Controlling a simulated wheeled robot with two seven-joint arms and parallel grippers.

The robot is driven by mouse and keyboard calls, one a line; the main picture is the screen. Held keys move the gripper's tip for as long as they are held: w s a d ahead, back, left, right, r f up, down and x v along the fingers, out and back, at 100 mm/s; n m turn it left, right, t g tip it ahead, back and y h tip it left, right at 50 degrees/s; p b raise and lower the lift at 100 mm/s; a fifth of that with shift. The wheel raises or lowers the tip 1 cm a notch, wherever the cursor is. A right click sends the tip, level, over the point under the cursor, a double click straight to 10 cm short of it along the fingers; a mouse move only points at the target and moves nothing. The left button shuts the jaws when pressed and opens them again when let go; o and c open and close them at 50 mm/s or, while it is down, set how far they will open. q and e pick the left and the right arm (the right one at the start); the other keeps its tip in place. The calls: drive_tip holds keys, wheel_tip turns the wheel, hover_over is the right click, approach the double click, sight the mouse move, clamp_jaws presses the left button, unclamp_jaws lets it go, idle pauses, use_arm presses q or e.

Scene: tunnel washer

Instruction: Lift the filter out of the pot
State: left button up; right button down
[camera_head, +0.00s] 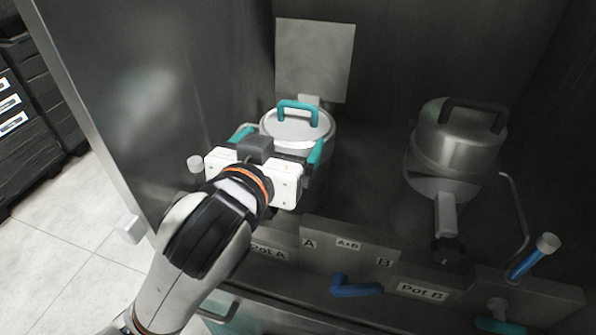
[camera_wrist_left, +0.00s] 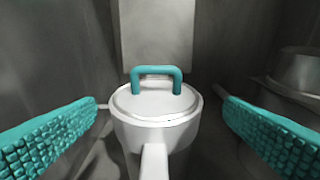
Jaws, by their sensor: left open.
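The pot on the left (camera_head: 327,165) stands in the washer's recess, partly hidden by my left gripper. On it sits a pale round top with a teal arched handle (camera_head: 298,104), which I take to be the filter. In the left wrist view the teal handle (camera_wrist_left: 157,71) is upright, above the pale top (camera_wrist_left: 155,102) and the white pot (camera_wrist_left: 180,135), whose bar handle (camera_wrist_left: 154,160) points toward me. My left gripper (camera_head: 282,137) is open and empty, its teal padded fingers spread either side, nearer than the pot. My right gripper is not in view.
A second metal pot (camera_head: 460,145) with a dark handle stands at right. A square panel (camera_head: 315,60) rises behind the left pot. In front are labelled panels (camera_head: 345,244), a blue lever (camera_head: 356,287) and a blue tube (camera_head: 525,263). A metal wall (camera_head: 160,90) bounds the left.

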sight(294, 132)
use_arm(q)
drive_tip(key=x, duration=0.3)
drive_tip(key=shift+r, duration=0.15)
drive_tip(key=p+x, duration=0.1)
drive_tip(key=x, duration=0.4)
drive_tip(key=shift+w+a+r+p, duration=0.1)
drive_tip(key=shift+a+r+p, duration=0.15)
drive_tip(key=shift+p, duration=0.1)
drive_tip(key=shift+w+d+f, duration=0.1)
drive_tip(key=shift+w+f, duration=0.05)
drive_tip(key=shift+w, duration=0.05)
drive_tip(key=shift+s, duration=0.1)
drive_tip(key=c, duration=1.7)
drive_tip(key=shift+c, duration=0.5)
